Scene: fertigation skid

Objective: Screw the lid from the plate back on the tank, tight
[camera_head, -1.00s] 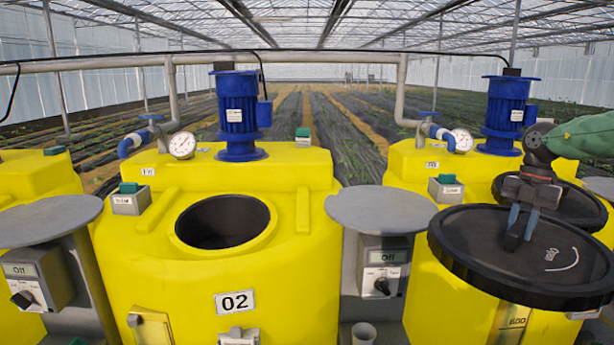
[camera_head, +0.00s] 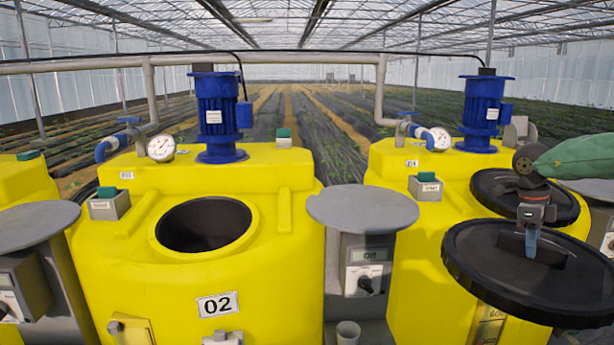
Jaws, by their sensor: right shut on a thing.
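The yellow tank marked 02 (camera_head: 275,268) stands left of centre with its round mouth (camera_head: 204,225) open and dark inside. My right gripper (camera_head: 531,238) is shut on the grip of a large black lid (camera_head: 480,268). The lid is held up at the right, in front of the neighbouring yellow tank (camera_head: 410,255), roughly level and slightly tilted. The round grey plate (camera_head: 362,207) between the two tanks is bare. My left gripper is not in view.
Another black lid (camera_head: 500,186) sits on the right tank behind the held one. Blue motors (camera_head: 216,115), a gauge (camera_head: 161,148) and pipes (camera_head: 270,62) stand behind the tanks. A grey control box (camera_head: 366,270) is below the plate. Another grey plate (camera_head: 35,222) is at left.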

